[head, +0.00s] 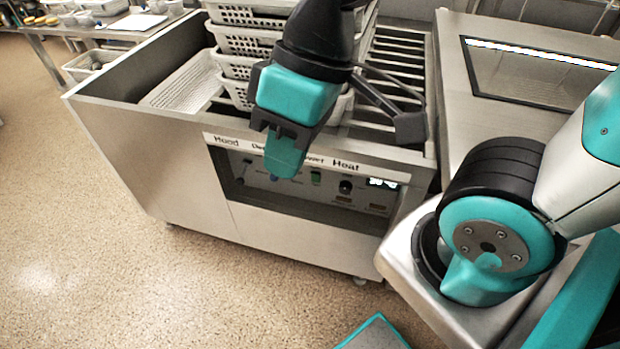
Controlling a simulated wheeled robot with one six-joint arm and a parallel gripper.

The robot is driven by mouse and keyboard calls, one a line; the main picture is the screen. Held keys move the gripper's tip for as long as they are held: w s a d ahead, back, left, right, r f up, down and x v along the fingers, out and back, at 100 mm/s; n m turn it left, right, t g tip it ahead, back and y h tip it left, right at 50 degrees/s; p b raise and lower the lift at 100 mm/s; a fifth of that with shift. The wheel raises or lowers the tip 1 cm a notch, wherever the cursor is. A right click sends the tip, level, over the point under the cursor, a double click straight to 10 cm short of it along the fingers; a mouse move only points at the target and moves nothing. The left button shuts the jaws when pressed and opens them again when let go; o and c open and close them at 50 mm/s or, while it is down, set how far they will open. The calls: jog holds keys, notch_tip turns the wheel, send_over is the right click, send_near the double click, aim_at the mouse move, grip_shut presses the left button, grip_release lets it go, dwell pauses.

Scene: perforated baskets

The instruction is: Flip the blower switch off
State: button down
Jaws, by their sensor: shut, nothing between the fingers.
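The control panel (330,197) is recessed in the front of a steel cabinet, under a white label strip (377,172). My gripper (284,158) is shut and empty. It hangs in front of the strip and the panel's upper left part, left of the green switch, hiding part of the labels. I cannot tell whether it touches the panel.
A black knob (345,187) and a lit display (382,184) are right of the green switch. Stacked white perforated baskets (240,42) stand on the cabinet's rails behind my gripper. A steel unit (452,70) adjoins on the right. The floor (100,250) in front is clear.

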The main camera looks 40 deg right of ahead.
jog(key=w+d+f+t+h+b, duration=0.2)
jog(key=w+d+f+h+b, duration=0.2)
jog(key=f, duration=0.9)
jog(key=w+d+f+t+h+b, duration=0.2)
jog(key=w+d+f+h+b, duration=0.2)
jog(key=w+f+b, duration=0.6)
jog(key=w+d+f+t+h+b, duration=0.2)
jog(key=w+d+f+h+b, duration=0.2)
jog(key=f, duration=1.3)
jog(key=w+d+b, duration=0.3)
jog(key=b, duration=0.3)
jog(key=shift+n, duration=0.3)
jog(key=shift+d, duration=0.1)
jog(key=b, duration=0.2)
send_near(315, 178)
jog(key=x, duration=0.3)
jog(key=f+x, duration=0.1)
jog(key=x, duration=0.1)
jog(key=shift+s+f, duration=0.1)
jog(key=shift+s, duration=0.05)
jog(key=shift+w+d, duration=0.4)
jog(key=shift+w, duration=0.05)
